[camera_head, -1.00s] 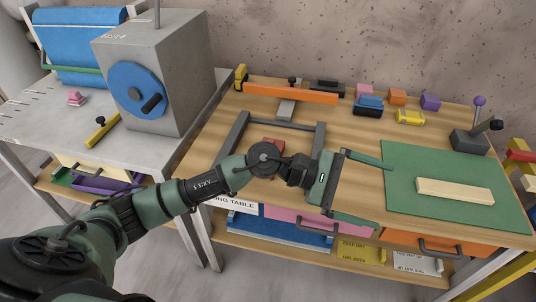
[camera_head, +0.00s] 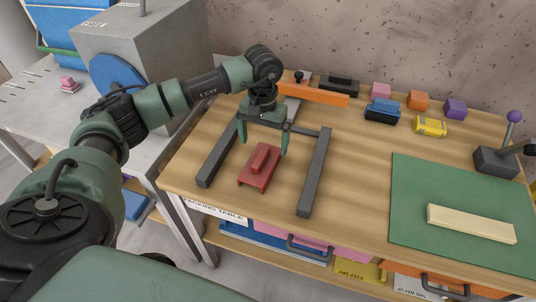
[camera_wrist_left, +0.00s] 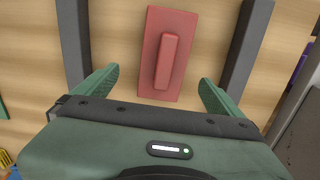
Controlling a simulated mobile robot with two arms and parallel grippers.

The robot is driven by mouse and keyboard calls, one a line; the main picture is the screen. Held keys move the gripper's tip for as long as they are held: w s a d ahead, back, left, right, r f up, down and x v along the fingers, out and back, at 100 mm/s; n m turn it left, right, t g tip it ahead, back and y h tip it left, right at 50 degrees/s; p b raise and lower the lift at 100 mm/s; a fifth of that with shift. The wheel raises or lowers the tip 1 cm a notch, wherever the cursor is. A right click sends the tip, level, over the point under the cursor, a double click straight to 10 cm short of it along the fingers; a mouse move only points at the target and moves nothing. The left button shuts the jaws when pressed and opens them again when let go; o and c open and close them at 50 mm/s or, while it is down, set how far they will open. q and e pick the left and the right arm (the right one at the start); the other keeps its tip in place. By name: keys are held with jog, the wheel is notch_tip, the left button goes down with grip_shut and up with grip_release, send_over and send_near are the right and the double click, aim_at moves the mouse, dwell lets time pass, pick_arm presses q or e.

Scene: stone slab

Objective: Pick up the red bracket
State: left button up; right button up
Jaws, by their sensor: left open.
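The red bracket (camera_head: 260,168) lies on the wooden table between the two side bars of a dark grey frame (camera_head: 315,172). It is a flat plate with a raised bar along its middle. My left gripper (camera_head: 262,140) is open above the bracket, pointing down, with its green fingers apart. In the left wrist view the bracket (camera_wrist_left: 166,52) lies ahead of the fingertips and between their lines, with a clear gap on each side. The fingers do not touch it. My right gripper is not in view.
A green mat (camera_head: 460,205) with a pale wooden block (camera_head: 470,223) lies to the right. An orange bar (camera_head: 312,94), a yellow cylinder (camera_head: 430,127) and several coloured blocks stand along the back. The grey machine (camera_head: 150,45) stands at the left.

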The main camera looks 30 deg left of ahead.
aim_at(261, 156)
pick_arm(q)
jog(key=shift+s+a+f+p, duration=0.1)
jog(key=shift+s+f+p, duration=0.25)
jog(key=shift+f, duration=0.3)
jog(key=shift+s+a+f+p, duration=0.1)
jog(key=shift+s+f+p, duration=0.25)
jog(key=shift+f, duration=0.25)
notch_tip(261, 156, down, 3)
jog(key=shift+w+r+p, duration=0.1)
jog(key=shift+w+p, duration=0.05)
jog(key=shift+p, duration=0.4)
jog(key=shift+f, duration=0.7)
jog(key=c, duration=1.3)
jog(key=shift+c, duration=0.8)
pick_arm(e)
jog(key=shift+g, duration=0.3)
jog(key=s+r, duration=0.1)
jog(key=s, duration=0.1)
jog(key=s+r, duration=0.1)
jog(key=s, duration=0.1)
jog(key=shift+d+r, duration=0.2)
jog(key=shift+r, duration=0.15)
pick_arm(q)
jog(key=shift+r, duration=0.1)
